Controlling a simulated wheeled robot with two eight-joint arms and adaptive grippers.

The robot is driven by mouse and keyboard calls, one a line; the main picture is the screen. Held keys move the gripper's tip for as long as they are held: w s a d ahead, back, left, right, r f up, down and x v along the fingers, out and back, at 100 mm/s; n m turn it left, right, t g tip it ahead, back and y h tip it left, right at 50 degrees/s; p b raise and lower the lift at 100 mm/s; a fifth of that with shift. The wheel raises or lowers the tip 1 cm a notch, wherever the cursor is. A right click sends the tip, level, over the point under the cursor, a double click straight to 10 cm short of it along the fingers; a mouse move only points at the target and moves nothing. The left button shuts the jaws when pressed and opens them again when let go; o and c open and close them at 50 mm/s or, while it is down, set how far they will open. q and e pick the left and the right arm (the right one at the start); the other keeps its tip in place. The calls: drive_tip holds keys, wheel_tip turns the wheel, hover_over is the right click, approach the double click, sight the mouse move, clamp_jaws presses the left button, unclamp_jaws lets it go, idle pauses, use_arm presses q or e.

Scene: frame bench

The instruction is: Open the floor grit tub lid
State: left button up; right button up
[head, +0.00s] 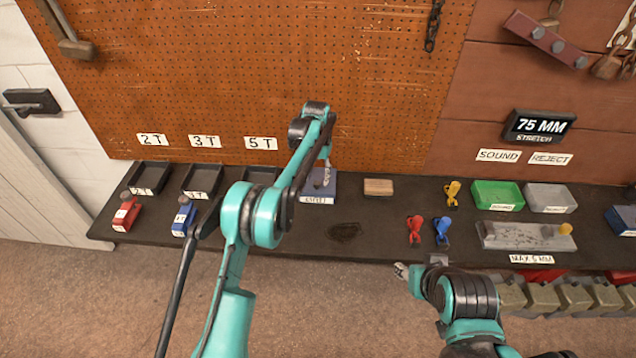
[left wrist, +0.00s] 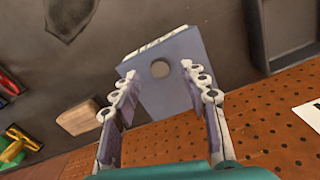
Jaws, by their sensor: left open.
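My left gripper (head: 321,174) is at the back of the bench, in front of the pegboard. In the left wrist view the left gripper (left wrist: 160,76) is open and empty. Its fingers spread over a blue-grey labelled block (left wrist: 178,52) with a round dark hole; whether they touch it I cannot tell. In the head view this block (head: 329,186) is partly hidden by the gripper. My right gripper (head: 408,270) is at the bench's front edge, its fingers unclear.
Several beige blocks (head: 543,299) line the front right. Floor (head: 330,310) is bare between my arms.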

sight(318, 178)
use_arm(q)
drive_tip(key=shift+f, duration=1.5)
clamp_jaws()
